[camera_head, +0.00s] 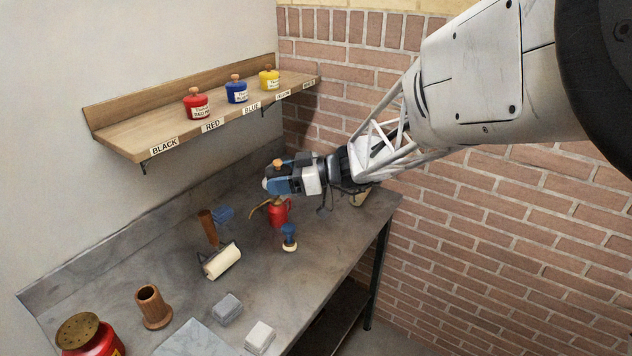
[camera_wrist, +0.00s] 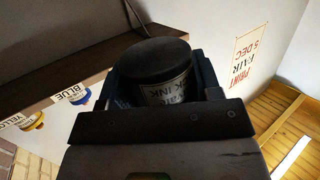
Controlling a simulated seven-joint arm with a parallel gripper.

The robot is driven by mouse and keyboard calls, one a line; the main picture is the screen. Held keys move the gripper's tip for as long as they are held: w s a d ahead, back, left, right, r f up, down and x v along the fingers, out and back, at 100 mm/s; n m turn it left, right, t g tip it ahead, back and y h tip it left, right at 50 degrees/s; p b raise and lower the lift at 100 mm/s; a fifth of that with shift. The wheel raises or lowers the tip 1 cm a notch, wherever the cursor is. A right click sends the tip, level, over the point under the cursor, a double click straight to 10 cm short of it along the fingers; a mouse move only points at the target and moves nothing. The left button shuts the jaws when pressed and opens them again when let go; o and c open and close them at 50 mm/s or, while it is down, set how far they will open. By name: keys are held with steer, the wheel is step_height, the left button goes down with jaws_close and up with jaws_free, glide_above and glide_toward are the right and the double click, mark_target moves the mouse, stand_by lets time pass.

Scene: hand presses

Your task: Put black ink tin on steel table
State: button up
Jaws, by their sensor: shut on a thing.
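The black ink tin (camera_wrist: 155,68) is held between the fingers of my gripper (camera_wrist: 160,95) in the wrist view; part of its white label reads "INK". In the head view my gripper (camera_head: 280,182) is shut around the tin, above the far part of the steel table. A wooden knob shows at the top of the tin, and the fingers hide most of its body. The steel table (camera_head: 165,240) is grey, with a raised back edge along the wall.
A red spouted can (camera_head: 279,214) stands below my gripper. A blue-handled stamp (camera_head: 289,238), a roller (camera_head: 222,261), a wooden cup (camera_head: 152,307) and grey blocks (camera_head: 227,306) stand nearby. The shelf (camera_head: 140,133) holds red, blue and yellow tins; its BLACK place is empty. The table's left back is clear.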

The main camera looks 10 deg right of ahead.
steer(key=s+d+f+m+t, duration=0.1)
steer(key=s+d+f+t, duration=0.1)
steer(key=d+f, duration=0.7)
steer(key=s+d+f+m+t+h, duration=0.1)
steer(key=s+d+f, duration=0.3)
steer(key=d+f, duration=0.6)
steer(key=shift+d+f+m+t, duration=0.3)
steer(key=shift+d+m+t, duration=0.2)
steer(key=shift+d, duration=0.3)
glide_above(355, 229)
steer(key=shift+w+f, duration=0.15)
steer(key=shift+f, duration=0.6)
steer(key=shift+f, duration=0.15)
steer(key=shift+f, duration=1.6)
steer(key=shift+f, duration=0.15)
